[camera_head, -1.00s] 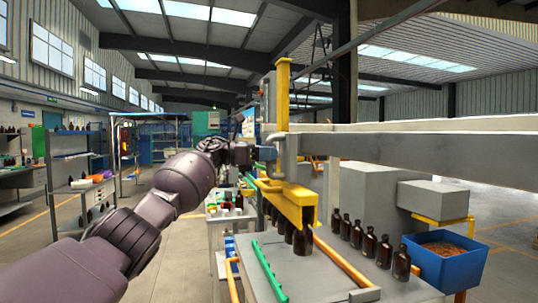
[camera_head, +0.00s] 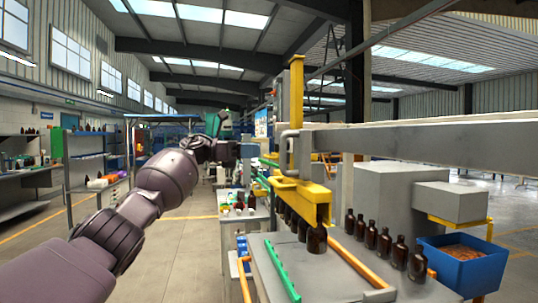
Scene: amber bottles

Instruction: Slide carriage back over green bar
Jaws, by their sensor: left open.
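The carriage (camera_head: 302,191) is a yellow bracket with a tall yellow post and a grey pipe, hanging from the long grey beam. Several amber bottles (camera_head: 316,239) stand beneath and behind its front plate. The green bar (camera_head: 276,268) lies along the grey table, in front of and left of the carriage. My left gripper (camera_head: 250,151) is open and empty, just left of the carriage's upright pipe. It looks small and dark at the end of my arm, and its fingers are hard to make out. My right gripper is out of view.
More amber bottles (camera_head: 384,246) stand in a row along an orange rail (camera_head: 352,262). A blue bin (camera_head: 460,262) with orange-brown contents is at the right. The grey beam (camera_head: 430,139) crosses above the table. A side table with small bottles stands behind.

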